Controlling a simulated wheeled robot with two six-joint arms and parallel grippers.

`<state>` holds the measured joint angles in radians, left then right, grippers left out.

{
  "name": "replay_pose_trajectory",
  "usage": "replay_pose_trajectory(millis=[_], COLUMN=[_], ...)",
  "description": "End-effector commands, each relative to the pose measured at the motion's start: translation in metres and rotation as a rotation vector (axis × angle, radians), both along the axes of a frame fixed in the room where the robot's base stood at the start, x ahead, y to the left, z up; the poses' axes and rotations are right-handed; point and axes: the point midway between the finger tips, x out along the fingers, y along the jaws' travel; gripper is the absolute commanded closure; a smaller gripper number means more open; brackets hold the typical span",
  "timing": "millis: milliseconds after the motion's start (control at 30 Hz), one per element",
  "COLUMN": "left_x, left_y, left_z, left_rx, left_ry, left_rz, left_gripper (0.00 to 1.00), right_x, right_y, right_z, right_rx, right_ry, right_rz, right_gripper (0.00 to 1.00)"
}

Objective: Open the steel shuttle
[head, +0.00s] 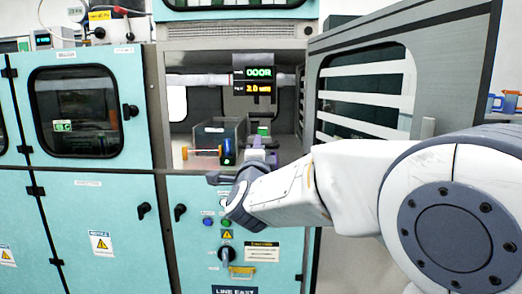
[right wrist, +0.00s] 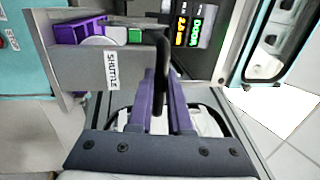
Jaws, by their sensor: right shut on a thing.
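The steel shuttle is a grey box labelled SHUTTLE (right wrist: 72,68) in the right wrist view, with purple parts, a white round part and a green block showing at its open side. In the head view the shuttle (head: 213,136) stands inside the machine chamber. My right gripper (right wrist: 163,88) has purple fingers shut on a dark upright handle (right wrist: 162,48) beside the shuttle. Where that handle joins the shuttle is hidden. In the head view my right gripper (head: 258,160) reaches into the chamber mouth. My left gripper is out of view.
The grey chamber door (head: 430,60) stands open at the right, close to my right arm. A button panel (head: 226,235) lies below.

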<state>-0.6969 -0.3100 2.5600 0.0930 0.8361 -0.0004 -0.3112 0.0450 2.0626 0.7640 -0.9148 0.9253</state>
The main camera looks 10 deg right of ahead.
Motion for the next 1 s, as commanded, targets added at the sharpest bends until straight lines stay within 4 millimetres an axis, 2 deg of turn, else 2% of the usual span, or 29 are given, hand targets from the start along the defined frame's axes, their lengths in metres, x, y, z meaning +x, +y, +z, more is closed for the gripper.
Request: replay_pose_trajectory(millis=[567, 600, 667, 700, 1000], left_x=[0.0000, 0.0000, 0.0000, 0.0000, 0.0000], left_y=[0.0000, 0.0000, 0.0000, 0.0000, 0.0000], left_z=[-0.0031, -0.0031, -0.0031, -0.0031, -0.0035], left_rx=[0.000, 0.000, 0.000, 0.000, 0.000], left_ry=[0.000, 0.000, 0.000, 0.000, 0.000], left_rz=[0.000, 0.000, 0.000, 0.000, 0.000], left_gripper=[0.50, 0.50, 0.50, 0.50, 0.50], right_x=[-0.0049, -0.0048, -0.0048, -0.0048, -0.0057], right_y=[0.0003, 0.0002, 0.0002, 0.0002, 0.0015], right_z=[-0.0012, -0.0012, -0.0011, -0.0010, -0.0006], right_rx=[-0.001, -0.001, -0.001, 0.000, -0.001], right_ry=[0.003, 0.003, 0.003, 0.002, 0.001], right_rz=[-0.001, -0.001, -0.001, -0.001, 0.000], right_gripper=[1.00, 0.79, 0.56, 0.53, 0.53])
